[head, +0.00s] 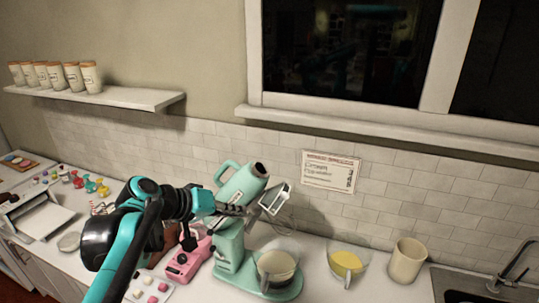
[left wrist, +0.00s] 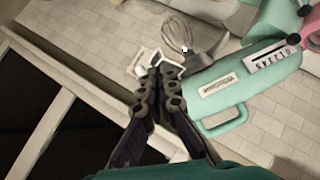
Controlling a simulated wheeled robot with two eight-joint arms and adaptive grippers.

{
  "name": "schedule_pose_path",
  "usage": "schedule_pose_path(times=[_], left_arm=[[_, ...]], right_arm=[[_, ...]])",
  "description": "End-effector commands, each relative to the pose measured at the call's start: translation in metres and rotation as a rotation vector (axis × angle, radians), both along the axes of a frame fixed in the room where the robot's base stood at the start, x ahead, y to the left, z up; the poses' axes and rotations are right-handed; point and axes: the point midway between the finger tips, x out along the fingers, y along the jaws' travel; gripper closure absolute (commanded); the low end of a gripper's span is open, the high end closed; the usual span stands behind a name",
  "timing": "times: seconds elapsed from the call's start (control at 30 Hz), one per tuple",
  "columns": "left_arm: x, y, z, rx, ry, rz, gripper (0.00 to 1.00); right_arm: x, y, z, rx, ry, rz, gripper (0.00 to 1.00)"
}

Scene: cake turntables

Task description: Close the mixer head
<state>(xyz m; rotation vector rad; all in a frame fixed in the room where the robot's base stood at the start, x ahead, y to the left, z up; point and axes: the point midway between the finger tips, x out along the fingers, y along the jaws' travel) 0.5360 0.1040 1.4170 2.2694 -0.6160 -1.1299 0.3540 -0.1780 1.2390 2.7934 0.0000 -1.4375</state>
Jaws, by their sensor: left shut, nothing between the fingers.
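The teal stand mixer stands on the counter, its head (head: 243,183) tilted up and back. The head also shows in the left wrist view (left wrist: 240,85), with the wire whisk (left wrist: 178,32) beside it. The mixer's base (head: 232,270) carries a bowl (head: 277,266) with pale contents. My left gripper (head: 271,201) is shut and empty. My right gripper is out of view.
A bowl of yellow contents (head: 346,263) and a beige canister (head: 407,261) stand to the right, before the sink (head: 480,287). A pink appliance (head: 186,262) stands left of the mixer. A sign (head: 331,171) hangs on the tiled wall behind.

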Motion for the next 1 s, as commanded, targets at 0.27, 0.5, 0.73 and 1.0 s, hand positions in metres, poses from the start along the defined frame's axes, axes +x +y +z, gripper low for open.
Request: schedule_pose_path(times=[0.27, 0.5, 0.73, 1.0], left_arm=[[0.037, 0.001, 0.074, -0.122, -0.053, -0.025, 1.00], [0.053, -0.018, 0.061, -0.125, -0.055, -0.030, 1.00], [0.081, -0.052, 0.037, -0.124, -0.054, -0.030, 1.00], [0.089, -0.084, 0.010, -0.124, -0.054, -0.028, 1.00]], right_arm=[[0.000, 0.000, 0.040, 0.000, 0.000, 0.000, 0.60], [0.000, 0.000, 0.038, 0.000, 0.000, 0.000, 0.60], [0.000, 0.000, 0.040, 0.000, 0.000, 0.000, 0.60], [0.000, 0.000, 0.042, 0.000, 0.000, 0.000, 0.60]])
